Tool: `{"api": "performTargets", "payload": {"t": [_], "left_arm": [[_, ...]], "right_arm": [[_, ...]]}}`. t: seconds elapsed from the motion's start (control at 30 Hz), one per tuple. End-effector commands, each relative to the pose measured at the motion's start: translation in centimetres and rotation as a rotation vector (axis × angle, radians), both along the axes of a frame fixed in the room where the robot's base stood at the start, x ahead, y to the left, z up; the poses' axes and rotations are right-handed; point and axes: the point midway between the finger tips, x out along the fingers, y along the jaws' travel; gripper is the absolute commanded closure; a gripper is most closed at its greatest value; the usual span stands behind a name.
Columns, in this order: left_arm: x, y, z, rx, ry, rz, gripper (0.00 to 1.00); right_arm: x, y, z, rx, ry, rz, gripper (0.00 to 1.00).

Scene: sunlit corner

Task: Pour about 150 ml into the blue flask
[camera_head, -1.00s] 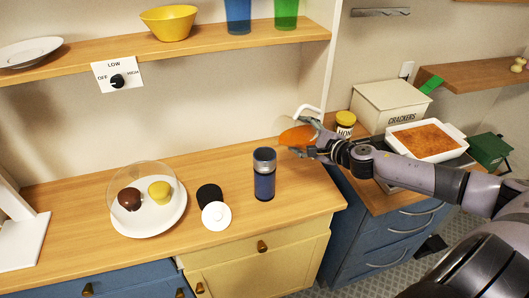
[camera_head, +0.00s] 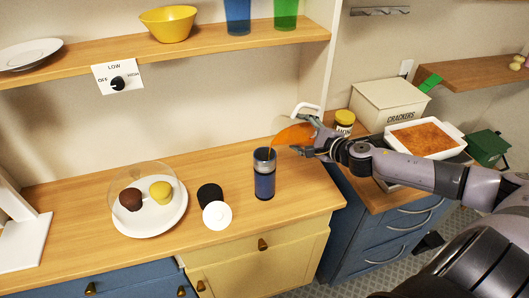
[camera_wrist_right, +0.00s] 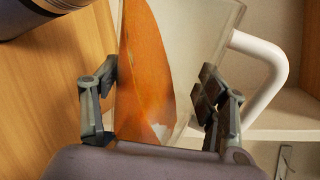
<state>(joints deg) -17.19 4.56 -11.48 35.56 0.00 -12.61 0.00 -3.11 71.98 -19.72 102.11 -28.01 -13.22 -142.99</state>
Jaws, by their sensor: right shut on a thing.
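The blue flask (camera_head: 264,187) stands upright and open on the wooden counter in the head view. Its grey rim also shows at the upper left of the right wrist view (camera_wrist_right: 22,14). My right gripper (camera_head: 318,148) is shut on a clear jug holding orange liquid (camera_head: 293,136). The jug is tilted left, its lip just above and right of the flask's mouth. A thin orange stream runs from the lip to the mouth. In the right wrist view the jug (camera_wrist_right: 190,50) sits between both fingers, its white handle (camera_wrist_right: 268,70) at the right. The level inside the flask is hidden.
Left of the flask are a black cylinder (camera_head: 210,194), a white round lid (camera_head: 217,215) and a plate (camera_head: 150,222) with two rounded items under a clear dome. A honey jar (camera_head: 344,122) and crackers box (camera_head: 392,104) stand behind my right arm. The counter right of the flask is clear.

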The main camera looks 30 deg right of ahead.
Motion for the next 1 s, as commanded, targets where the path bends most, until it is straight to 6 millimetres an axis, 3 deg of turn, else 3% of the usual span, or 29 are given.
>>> {"api": "performTargets", "payload": {"t": [1.0], "left_arm": [[-0.01,0.01,0.67,0.0,0.0,0.001,0.15]], "right_arm": [[-0.21,0.0,0.61,-0.04,-0.001,0.0,0.83]]}}
